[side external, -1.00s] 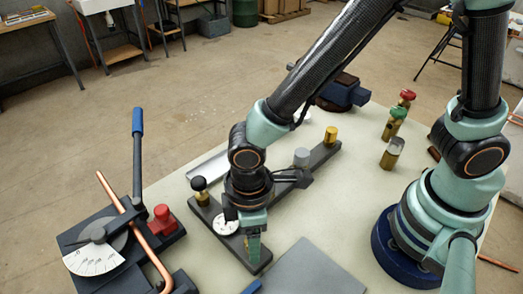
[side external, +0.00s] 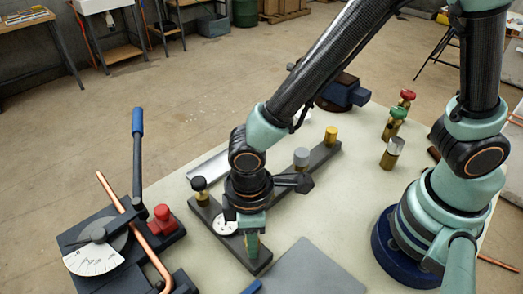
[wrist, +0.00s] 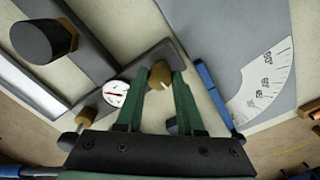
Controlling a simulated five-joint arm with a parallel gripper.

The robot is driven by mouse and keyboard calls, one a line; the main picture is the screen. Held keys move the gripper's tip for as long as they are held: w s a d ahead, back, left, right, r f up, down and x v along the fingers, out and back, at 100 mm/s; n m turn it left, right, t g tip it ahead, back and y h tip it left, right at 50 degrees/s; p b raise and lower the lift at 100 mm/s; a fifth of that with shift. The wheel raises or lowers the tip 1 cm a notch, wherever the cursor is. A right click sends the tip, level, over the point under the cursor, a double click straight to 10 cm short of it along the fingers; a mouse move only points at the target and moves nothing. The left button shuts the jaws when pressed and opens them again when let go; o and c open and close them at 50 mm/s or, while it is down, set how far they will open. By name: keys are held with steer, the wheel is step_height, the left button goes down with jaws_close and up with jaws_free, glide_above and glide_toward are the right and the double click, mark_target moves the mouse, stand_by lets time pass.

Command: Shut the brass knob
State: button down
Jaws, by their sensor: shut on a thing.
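The brass knob (wrist: 158,72) stands near the end of a dark bar and carries a short pale mark on its side. In the wrist view my gripper (wrist: 162,78) is shut on it, with a green finger on each side. In the side view my gripper (side external: 252,247) points down at the near end of the dark bar (side external: 262,263), and its fingers hide the brass knob there. A white round gauge (side external: 226,224) sits on the bar just left of my fingers. It also shows in the wrist view (wrist: 116,93).
A black-topped knob (side external: 199,187), a grey knob (side external: 301,157) and a yellow knob (side external: 331,134) stand up around the bar. A pipe bender (side external: 110,240) with a copper pipe is at left. A grey plate (side external: 305,272) lies flat nearby. Several valves stand at right.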

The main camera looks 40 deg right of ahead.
steer(key=m, duration=1.9)
stand_by(0.7)
steer(key=c, duration=0.5)
jaws_free()
step_height(320, 180, up, 12)
steer(key=shift+r, duration=0.1)
